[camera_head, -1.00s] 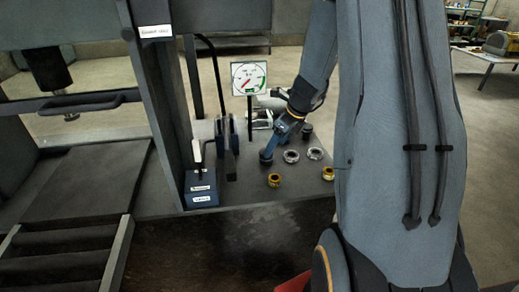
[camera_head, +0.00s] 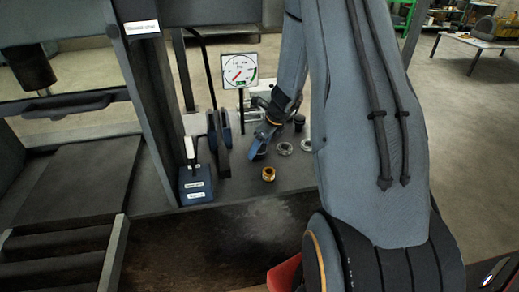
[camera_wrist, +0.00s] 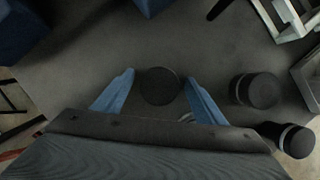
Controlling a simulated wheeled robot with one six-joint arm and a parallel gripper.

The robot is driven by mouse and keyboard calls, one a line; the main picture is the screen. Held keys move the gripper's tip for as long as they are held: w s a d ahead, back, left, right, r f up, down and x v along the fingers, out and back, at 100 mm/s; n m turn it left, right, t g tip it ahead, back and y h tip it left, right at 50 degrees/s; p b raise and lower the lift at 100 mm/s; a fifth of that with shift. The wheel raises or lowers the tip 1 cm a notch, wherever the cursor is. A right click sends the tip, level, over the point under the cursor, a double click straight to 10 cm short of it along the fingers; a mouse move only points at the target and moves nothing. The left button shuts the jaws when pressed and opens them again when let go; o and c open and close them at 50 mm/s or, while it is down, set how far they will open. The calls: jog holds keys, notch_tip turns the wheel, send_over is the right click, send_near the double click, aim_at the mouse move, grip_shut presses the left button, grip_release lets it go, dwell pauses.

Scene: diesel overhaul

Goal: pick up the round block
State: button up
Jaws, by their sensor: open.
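A dark round block (camera_wrist: 157,86) shows in the wrist view, with its flat top facing the camera. It lies between the two blue fingertips of my gripper (camera_wrist: 158,85). The fingers are apart, with a gap on both sides of the block, so my gripper is open and not holding it. There the block is hidden or merges with the blue finger, and I cannot tell the height of the fingertips above the bench.
Two more dark round pieces (camera_wrist: 255,90) (camera_wrist: 290,138) stand right of the gripper. A blue box with a lever (camera_head: 195,184) and a dial gauge (camera_head: 239,71) stand to the left.

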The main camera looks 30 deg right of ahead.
jog(key=shift+c, duration=0.4)
jog(key=c, duration=1)
jog(key=shift+w, duration=0.1)
jog(key=shift+c, duration=0.2)
jog(key=shift+r, duration=0.1)
